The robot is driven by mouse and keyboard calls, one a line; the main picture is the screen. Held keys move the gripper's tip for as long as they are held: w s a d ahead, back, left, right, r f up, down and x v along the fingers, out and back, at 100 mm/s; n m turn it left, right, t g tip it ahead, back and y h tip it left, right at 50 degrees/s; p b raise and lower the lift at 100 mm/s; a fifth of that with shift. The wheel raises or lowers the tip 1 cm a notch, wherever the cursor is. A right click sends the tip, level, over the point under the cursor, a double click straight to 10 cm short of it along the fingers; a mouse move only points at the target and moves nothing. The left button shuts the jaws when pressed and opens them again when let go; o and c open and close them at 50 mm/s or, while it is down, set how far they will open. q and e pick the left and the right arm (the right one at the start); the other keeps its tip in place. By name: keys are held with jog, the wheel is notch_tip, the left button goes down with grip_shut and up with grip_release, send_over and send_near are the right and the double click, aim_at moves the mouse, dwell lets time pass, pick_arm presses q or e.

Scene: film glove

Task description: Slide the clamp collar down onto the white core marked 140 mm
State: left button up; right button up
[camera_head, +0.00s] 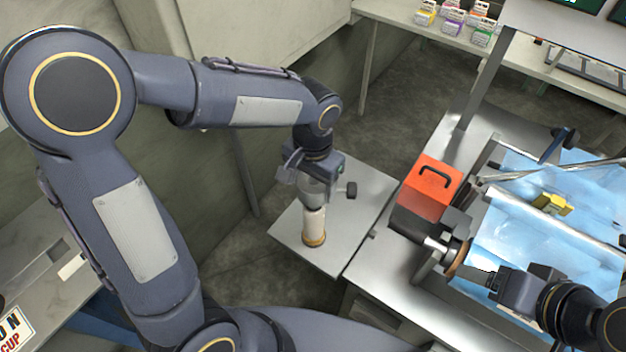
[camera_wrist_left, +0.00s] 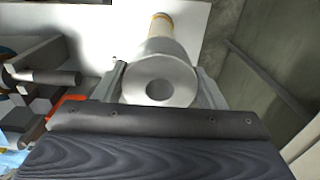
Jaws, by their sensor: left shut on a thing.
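My left gripper (camera_head: 313,183) points down over the metal side plate and is shut on the grey clamp collar (camera_head: 313,192). In the left wrist view the collar (camera_wrist_left: 178,78) is a smooth grey round piece with a central hole, between the two fingers. The white core (camera_head: 314,224) stands upright on the plate, below the collar, with a tan ring at its foot. It shows beyond the collar in the left wrist view (camera_wrist_left: 167,28). I cannot tell how far the core is inside the collar. The 140 mm mark is not readable. My right gripper (camera_head: 494,283) is at lower right, its fingers unclear.
The metal side plate (camera_head: 363,226) is mostly bare. An orange box with a black handle (camera_head: 432,183) stands to the right, near blue film (camera_head: 520,235) and a yellow item (camera_head: 551,204). Small cartons (camera_head: 453,22) sit on a back shelf.

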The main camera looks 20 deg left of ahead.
pick_arm(q)
jog(key=shift+f+b, duration=1.65)
jog(key=shift+f, duration=0.5)
jog(key=o, duration=1.4)
notch_tip(320, 180, up, 8)
jog(key=shift+f, duration=0.1)
jog(key=s+a+n+t+h, duration=0.1)
jog(key=s+a+n+t, duration=0.1)
jog(key=s, duration=0.3)
jog(key=s+a+n+t+h, duration=0.1)
jog(key=s+a+n, duration=0.1)
jog(key=s+a, duration=0.2)
jog(key=s+a+n+t+h, duration=0.1)
jog(key=s+a+t, duration=0.1)
jog(key=s, duration=0.5)
jog(key=shift+a+n+t+h, duration=0.3)
jog(key=shift+a+n+h, duration=0.1)
jog(key=shift+a, duration=0.15)
